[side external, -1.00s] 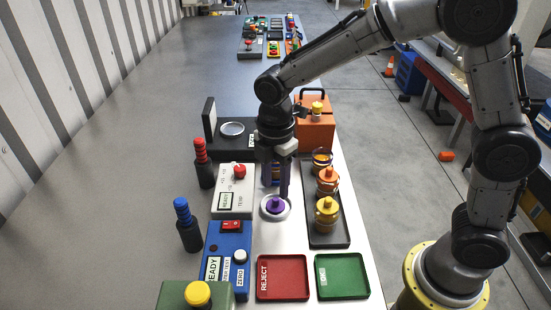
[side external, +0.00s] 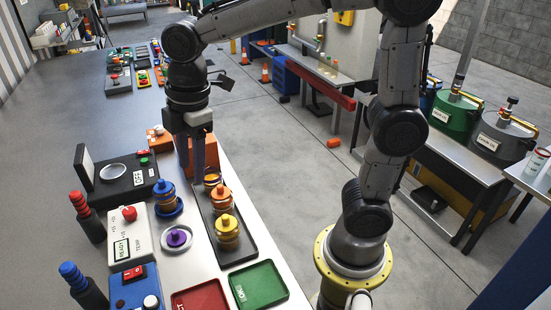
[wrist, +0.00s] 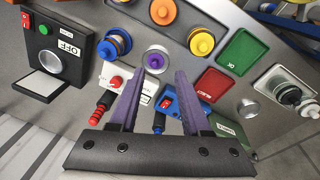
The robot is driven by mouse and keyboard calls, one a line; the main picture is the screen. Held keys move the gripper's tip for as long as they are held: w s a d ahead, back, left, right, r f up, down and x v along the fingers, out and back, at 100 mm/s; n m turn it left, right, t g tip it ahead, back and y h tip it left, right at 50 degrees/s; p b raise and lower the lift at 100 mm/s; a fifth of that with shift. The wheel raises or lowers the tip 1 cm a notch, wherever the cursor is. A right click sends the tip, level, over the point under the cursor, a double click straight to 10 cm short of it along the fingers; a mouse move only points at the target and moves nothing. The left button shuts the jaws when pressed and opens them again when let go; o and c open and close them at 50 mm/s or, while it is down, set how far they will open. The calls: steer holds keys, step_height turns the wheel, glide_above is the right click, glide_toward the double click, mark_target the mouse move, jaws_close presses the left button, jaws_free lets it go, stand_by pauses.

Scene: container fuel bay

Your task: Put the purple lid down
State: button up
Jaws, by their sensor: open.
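The purple lid (side external: 177,237) rests knob up on a white ring-shaped stand (side external: 166,244) on the bench. It also shows in the wrist view (wrist: 155,62), just beyond my fingertips. My gripper (side external: 199,170) is open and empty, above and behind the lid in the side view. Its two fingers (wrist: 163,75) are spread apart in the wrist view with nothing between them.
A blue canister (side external: 166,197) stands behind the lid. A white temperature box (side external: 128,235) and a black scale (side external: 120,178) are to the left. The red tray (side external: 200,300) and green tray (side external: 258,285) lie in front. Red and blue handled tools stand at left.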

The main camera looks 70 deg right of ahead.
steer(key=s+d+m+t, duration=0.2)
steer(key=s+d+m, duration=0.1)
steer(key=s+m, duration=0.3)
steer(key=s+d+m+t, duration=0.2)
steer(key=s+d+m, duration=0.2)
steer(key=s+m, duration=0.3)
steer(key=shift+s+d+f, duration=0.3)
steer(key=shift+s+f, duration=0.15)
steer(key=shift+s, duration=0.75)
